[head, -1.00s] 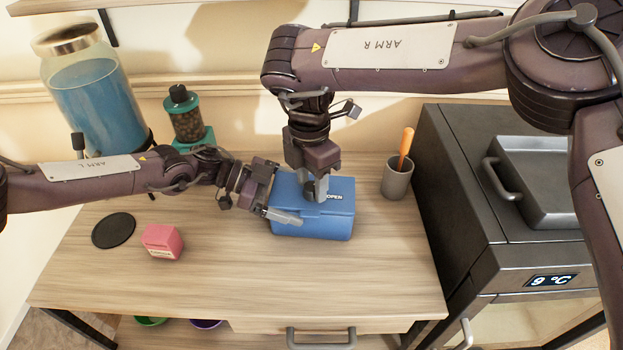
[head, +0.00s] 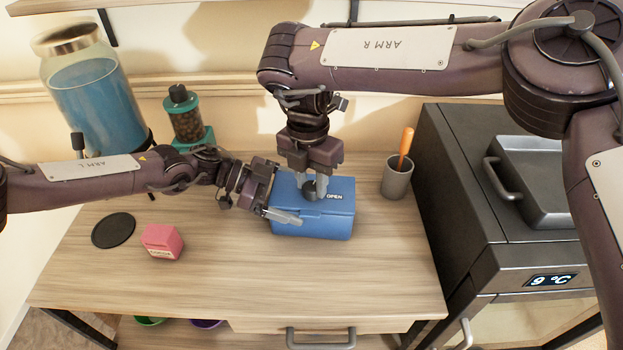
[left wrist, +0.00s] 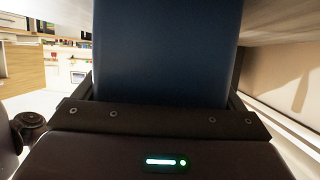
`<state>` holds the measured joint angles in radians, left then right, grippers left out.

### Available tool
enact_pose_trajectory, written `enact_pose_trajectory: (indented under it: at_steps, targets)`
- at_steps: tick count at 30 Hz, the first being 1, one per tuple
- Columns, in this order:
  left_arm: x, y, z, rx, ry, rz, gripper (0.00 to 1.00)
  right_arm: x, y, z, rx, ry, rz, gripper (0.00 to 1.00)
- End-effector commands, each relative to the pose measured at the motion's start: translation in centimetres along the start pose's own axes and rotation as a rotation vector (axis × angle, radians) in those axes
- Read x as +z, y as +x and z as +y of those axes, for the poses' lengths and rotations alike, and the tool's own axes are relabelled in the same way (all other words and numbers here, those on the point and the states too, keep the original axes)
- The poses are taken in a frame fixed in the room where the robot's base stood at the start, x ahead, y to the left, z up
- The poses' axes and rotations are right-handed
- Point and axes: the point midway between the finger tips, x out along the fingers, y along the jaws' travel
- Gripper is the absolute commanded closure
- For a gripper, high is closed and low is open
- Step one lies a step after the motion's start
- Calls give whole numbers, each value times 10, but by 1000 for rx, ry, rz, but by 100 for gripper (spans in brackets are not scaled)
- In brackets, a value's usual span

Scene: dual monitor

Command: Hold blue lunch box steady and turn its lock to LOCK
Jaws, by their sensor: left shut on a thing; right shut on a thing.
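The blue lunch box (head: 320,222) stands on the wooden table with its lid closed. The word OPEN shows on the lid, to the right of a dark round lock knob (head: 311,187). My left gripper (head: 285,212) is shut on the left end of the box; in the left wrist view the blue box (left wrist: 168,50) fills the space between the fingers. My right gripper (head: 312,192) points down from above and is shut on the lock knob. The fingers and knob hide part of the lid, and any LOCK label is not visible.
A grey cup (head: 397,178) with an orange-handled item stands right of the box. A pink box (head: 162,241) and a black disc (head: 113,231) lie at left. A green-based jar (head: 187,118) and a large blue-filled dispenser (head: 95,100) stand behind. A dark oven-like appliance (head: 460,200) borders the right.

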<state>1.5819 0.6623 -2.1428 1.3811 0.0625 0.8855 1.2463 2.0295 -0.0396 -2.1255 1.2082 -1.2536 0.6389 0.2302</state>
Motion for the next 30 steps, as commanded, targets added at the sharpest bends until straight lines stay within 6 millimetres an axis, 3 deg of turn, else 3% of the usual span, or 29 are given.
enact_pose_trajectory:
  at_steps: [13, 30]
  targets:
    - [0, 0, 0, 0, 1, 0, 46, 0, -1, 0, 2, -263, -13, 92]
    - [0, 0, 0, 0, 1, 0, 46, -1, -1, 0, 2, -319, -16, 92]
